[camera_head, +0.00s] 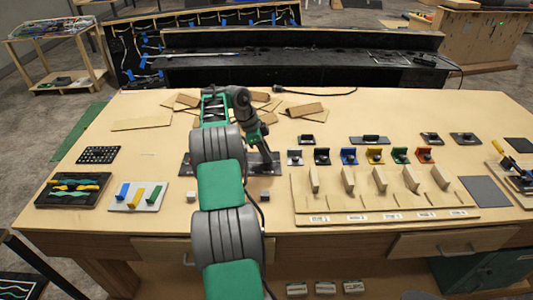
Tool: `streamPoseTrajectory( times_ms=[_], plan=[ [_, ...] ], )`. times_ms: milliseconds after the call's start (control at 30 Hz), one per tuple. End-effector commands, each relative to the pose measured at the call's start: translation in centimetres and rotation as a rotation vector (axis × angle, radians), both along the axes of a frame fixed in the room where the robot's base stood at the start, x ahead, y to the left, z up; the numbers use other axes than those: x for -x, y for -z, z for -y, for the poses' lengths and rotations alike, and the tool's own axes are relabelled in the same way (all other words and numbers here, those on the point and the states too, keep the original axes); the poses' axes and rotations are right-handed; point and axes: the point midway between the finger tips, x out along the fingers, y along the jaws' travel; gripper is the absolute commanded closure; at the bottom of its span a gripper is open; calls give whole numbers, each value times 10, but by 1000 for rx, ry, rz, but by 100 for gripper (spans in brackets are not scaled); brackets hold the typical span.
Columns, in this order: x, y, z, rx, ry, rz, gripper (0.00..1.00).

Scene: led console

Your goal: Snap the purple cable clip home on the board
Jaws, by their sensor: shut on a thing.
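My gripper (264,157) points down over a dark flat plate (271,169) in the middle of the bench, its tip close to the plate. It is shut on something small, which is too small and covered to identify. I see no purple clip in this view. My arm covers the middle of the bench and part of the dark plate. I cannot tell whether the held thing touches the plate or whether this plate is the board.
A white plate (150,204) with blue, yellow and green pieces and a black tray (70,202) of coloured strips lie left. A wooden rack (335,203) stands right, with several coloured brackets behind it. Loose wooden pieces (305,110) lie at the back, near a black cable (315,93).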

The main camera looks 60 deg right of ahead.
Motion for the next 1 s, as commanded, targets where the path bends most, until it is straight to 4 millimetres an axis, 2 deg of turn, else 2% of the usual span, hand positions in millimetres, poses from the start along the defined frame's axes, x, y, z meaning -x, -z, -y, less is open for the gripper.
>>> streamPoseTrajectory(
  times_ms=[1000],
  plan=[
    [0, 10, 0, 0, -1, 0, 100]
  ],
)
